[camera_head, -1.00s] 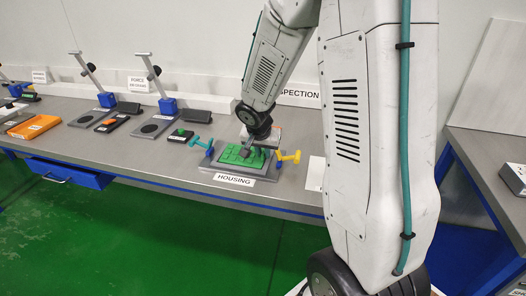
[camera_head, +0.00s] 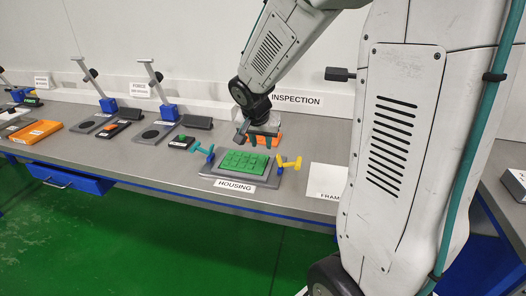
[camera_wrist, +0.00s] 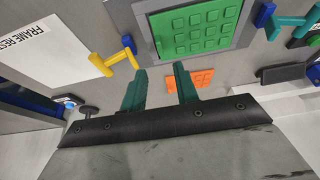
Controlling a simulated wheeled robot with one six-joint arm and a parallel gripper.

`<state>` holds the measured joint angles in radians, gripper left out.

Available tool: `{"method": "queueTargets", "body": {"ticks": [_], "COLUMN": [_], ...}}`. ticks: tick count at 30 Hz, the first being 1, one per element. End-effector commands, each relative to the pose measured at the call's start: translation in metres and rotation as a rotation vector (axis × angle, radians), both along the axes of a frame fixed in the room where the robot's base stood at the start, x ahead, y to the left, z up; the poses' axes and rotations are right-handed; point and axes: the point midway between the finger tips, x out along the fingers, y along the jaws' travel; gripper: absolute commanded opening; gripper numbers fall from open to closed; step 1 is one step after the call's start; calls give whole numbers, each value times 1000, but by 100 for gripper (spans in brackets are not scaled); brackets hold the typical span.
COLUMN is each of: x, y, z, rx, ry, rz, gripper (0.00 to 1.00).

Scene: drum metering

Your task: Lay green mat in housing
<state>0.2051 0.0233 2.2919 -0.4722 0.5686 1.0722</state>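The green mat (camera_head: 243,163), with raised square pads, lies flat in the grey housing (camera_head: 212,174) on the bench. In the wrist view the mat (camera_wrist: 200,27) sits inside the frame of the housing (camera_wrist: 247,22), partly cut off by the top edge. My gripper (camera_head: 260,140) is raised behind and above the housing, clear of the mat. In the wrist view its two teal fingers (camera_wrist: 158,82) are apart with nothing between them.
A yellow clamp handle (camera_head: 290,163) stands right of the housing and a teal one (camera_head: 203,152) left. An orange block (camera_head: 274,139) lies behind. A white sheet (camera_head: 326,180) lies to the right. Force fixtures (camera_head: 158,130) stand along the bench to the left.

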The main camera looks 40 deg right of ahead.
Motion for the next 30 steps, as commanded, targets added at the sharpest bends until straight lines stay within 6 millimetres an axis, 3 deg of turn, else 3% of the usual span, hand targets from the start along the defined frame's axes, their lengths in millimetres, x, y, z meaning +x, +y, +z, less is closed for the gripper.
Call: {"method": "queueTargets", "body": {"ticks": [8,11,14,18,24,30], "x": [-10,-26,-58,-121,-203,-245], "y": [11,21,40,75,117,138], "z": [30,43,63,87,100,101], "rx": [-1,-3,-2,21,77,114], "ry": [4,23,66,146,226,257], "rz": [9,58,157,364,677,868], "gripper": [30,30,30,30,30,30]}}
